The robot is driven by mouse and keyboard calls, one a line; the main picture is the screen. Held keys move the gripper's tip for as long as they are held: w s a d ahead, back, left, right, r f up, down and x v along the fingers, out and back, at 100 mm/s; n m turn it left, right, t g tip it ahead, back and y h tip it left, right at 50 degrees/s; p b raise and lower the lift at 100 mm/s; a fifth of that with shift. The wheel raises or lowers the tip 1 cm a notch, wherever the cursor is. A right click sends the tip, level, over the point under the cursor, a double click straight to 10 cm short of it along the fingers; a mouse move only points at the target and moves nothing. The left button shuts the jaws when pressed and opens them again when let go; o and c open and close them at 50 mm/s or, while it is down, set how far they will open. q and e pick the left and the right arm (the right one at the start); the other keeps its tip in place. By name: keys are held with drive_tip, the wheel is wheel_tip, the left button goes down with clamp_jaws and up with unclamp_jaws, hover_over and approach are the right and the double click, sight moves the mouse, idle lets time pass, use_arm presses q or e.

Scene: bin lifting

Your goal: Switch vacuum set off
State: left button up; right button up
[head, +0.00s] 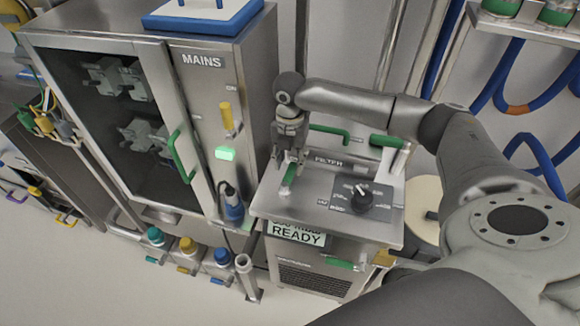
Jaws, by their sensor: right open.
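The vacuum set appears to be the low steel cabinet (325,225) right of centre, with a "FILTER" label on top and a "READY" sign (297,234) on its front. A black rotary knob (362,198) with a white mark sits on a dark dial plate on its top. A small green-tipped lever (288,179) stands at the left of the top. My right gripper (289,162) is open, pointing down right at this lever. Whether the fingers touch it, I cannot tell. My left gripper is not in view.
Green handles (386,141) rise behind the top. Blue hoses (500,75) hang at right. The floor (110,285) is clear at front left.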

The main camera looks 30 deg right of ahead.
sight(290, 170)
drive_tip(key=shift+f, duration=2)
clamp_jaws()
